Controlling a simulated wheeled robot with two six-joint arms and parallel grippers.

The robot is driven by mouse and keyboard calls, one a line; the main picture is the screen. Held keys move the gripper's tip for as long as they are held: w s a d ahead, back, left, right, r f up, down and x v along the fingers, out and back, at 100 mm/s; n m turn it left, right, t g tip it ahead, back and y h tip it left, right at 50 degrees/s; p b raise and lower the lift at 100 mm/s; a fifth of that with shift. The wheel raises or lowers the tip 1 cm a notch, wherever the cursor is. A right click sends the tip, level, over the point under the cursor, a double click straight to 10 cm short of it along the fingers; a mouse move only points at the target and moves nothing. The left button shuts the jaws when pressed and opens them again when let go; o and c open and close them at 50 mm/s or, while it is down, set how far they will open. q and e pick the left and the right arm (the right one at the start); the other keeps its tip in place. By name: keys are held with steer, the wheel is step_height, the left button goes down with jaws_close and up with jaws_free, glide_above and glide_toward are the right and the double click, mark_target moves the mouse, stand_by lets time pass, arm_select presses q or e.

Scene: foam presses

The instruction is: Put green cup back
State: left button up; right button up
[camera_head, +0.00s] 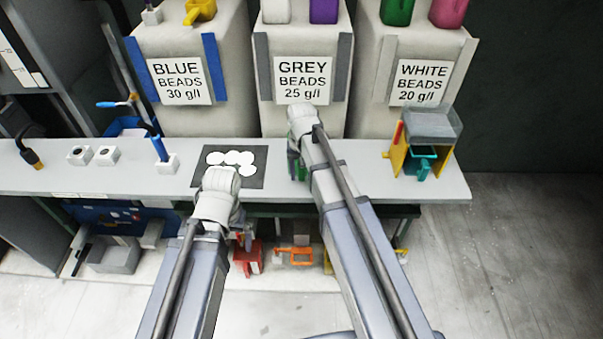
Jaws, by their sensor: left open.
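A green cup (397,10) stands on top of the white beads container, beside a magenta cup (447,12). Something green also shows at my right gripper (296,167), over the table below the grey beads label. The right wrist hides most of it, so I cannot tell whether the jaws hold it. My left gripper (241,238) is open, low in front of the table's front edge, and its wrist hides most of it.
The table (330,182) carries a black mat with white circles (245,155) and a yellow and grey stand with a teal cup (421,165). Blue, grey and white beads containers (300,115) stand behind.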

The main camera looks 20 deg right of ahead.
steer(key=shift+o, duration=0.4)
steer(key=shift+r, duration=0.15)
step_height(320, 180, up, 12)
steer(key=p, duration=1.2)
steer(key=s+a+n, duration=0.3)
steer(key=s+a, duration=0.2)
steer(key=s, duration=0.4)
steer(key=s+a+n+h, duration=0.1)
steer(key=s+a+n, duration=0.3)
steer(key=s+a, duration=0.2)
steer(key=s, duration=0.2)
steer(key=shift+s+a, duration=0.25)
steer(key=shift+s, duration=0.15)
